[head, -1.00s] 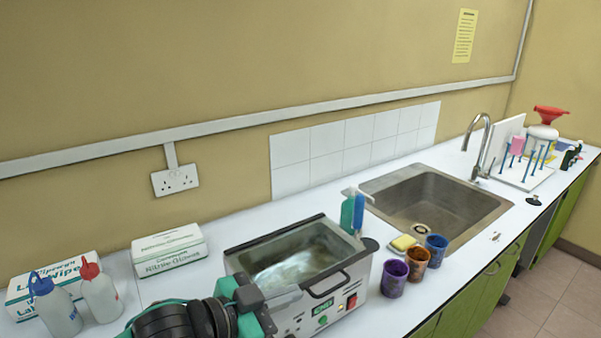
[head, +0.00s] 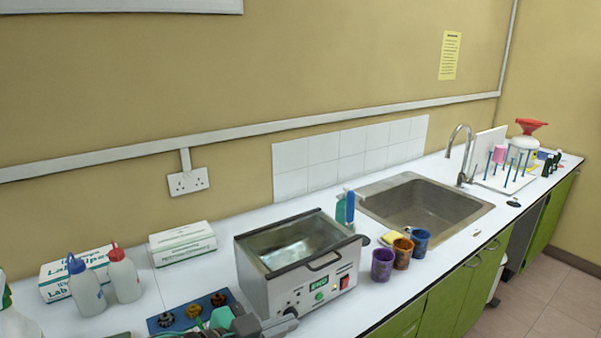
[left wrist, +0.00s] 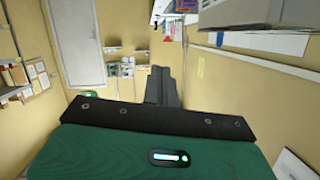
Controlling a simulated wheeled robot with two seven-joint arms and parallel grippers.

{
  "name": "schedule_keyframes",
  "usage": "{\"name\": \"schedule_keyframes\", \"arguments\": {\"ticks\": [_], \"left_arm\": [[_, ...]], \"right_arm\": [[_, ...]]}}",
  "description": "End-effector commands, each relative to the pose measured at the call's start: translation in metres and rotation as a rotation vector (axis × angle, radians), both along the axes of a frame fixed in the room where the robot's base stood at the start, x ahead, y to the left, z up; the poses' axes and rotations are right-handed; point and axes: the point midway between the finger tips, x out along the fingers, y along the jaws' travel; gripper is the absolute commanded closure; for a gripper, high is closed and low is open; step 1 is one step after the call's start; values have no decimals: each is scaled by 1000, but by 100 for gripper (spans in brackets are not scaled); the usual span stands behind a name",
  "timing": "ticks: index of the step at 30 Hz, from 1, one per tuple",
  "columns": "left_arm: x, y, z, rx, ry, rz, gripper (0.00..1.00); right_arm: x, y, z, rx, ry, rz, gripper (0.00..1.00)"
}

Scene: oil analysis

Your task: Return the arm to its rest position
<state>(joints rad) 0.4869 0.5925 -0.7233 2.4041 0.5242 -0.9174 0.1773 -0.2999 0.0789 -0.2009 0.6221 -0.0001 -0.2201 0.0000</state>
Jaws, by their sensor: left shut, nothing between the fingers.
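My left gripper (head: 270,326) shows at the bottom edge of the head view, in front of the ultrasonic bath, with the counter below it. Its fingers are shut and empty. In the left wrist view my shut fingers (left wrist: 161,86) point out into the room, with walls and a door beyond them and nothing held. Most of the left arm is below the head view. My right gripper is in neither view.
The open bath (head: 262,290) stands close by the left gripper. A blue tray (head: 160,322) with dark fittings lies left of it. Two wash bottles (head: 124,276), boxes (head: 182,243), several stained cups (head: 382,264) and a sink (head: 425,204) line the counter.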

Motion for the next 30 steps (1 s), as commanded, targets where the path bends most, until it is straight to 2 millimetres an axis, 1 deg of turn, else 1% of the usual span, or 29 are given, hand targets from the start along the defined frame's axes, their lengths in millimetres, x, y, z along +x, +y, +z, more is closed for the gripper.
{"name": "schedule_keyframes", "arguments": {"ticks": [5, 10, 14, 17, 20, 23, 24, 26, 27, 30], "left_arm": [[-2, 6, -17, 3, 41, 46, 100], [-5, 16, -39, 16, 95, 113, 100], [-10, 32, -68, 35, 171, 194, 100], [-19, 48, -96, 61, 248, 273, 100], [-31, 68, -126, 94, 334, 356, 100], [-48, 89, -157, 133, 427, 438, 100], [-56, 99, -169, 151, 468, 473, 100], [-71, 112, -188, 181, 530, 522, 100], [-81, 122, -200, 201, 572, 555, 100], [-108, 143, -226, 252, 671, 627, 100]], "right_arm": [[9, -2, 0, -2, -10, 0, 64], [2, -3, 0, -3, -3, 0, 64], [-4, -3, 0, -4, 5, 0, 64], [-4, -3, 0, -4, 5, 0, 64], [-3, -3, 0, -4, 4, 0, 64], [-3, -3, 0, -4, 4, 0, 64], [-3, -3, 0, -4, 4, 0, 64], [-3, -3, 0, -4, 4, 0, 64], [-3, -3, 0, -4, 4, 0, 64], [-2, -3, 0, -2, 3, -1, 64]]}}
